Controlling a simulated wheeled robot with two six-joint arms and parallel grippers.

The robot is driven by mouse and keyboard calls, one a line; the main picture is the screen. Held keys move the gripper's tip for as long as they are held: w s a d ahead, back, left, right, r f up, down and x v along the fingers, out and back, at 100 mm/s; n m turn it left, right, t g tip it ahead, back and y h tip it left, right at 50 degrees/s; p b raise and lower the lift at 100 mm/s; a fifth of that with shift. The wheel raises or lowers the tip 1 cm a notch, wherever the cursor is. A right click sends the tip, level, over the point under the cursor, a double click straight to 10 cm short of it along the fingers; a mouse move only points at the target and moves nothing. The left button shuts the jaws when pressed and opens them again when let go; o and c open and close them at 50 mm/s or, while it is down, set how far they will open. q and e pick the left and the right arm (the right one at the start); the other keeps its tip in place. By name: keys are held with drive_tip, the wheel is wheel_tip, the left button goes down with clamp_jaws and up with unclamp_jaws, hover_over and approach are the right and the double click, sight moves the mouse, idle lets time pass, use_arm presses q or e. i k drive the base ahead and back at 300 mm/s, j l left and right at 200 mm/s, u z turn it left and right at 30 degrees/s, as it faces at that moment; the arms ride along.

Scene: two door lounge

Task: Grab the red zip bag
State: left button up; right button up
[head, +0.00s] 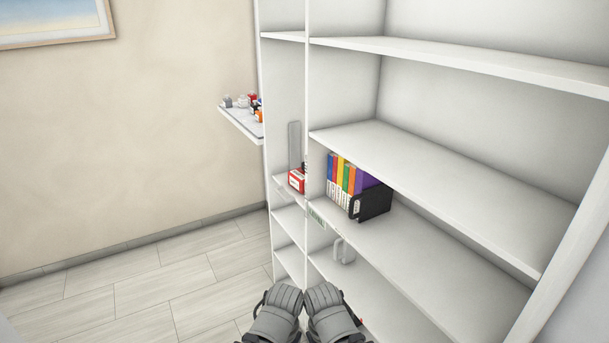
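No item in the head view is clearly a red zip bag. A small red item with a white label (297,181) sits on a narrow shelf in the left part of the white shelving; it looks box-like, and I cannot tell if it is a bag. A tiny bit of red (360,321) shows beside my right gripper, mostly hidden. My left gripper (284,298) and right gripper (323,296) are side by side at the bottom of the view, in front of the lower shelves and apart from the labelled red item. Their finger gaps cannot be made out.
Colourful binders (343,173) stand in a black holder (372,204) on a middle shelf. A grey upright panel (295,146) is behind the red item. A side ledge (240,121) holds several small bottles. A white mug-like thing (344,251) sits lower. The floor (130,300) at left is clear.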

sight(296, 176)
drive_tip(key=i+j+z, duration=0.1)
drive_tip(key=i+j, duration=1.55)
drive_tip(key=i, duration=0.05)
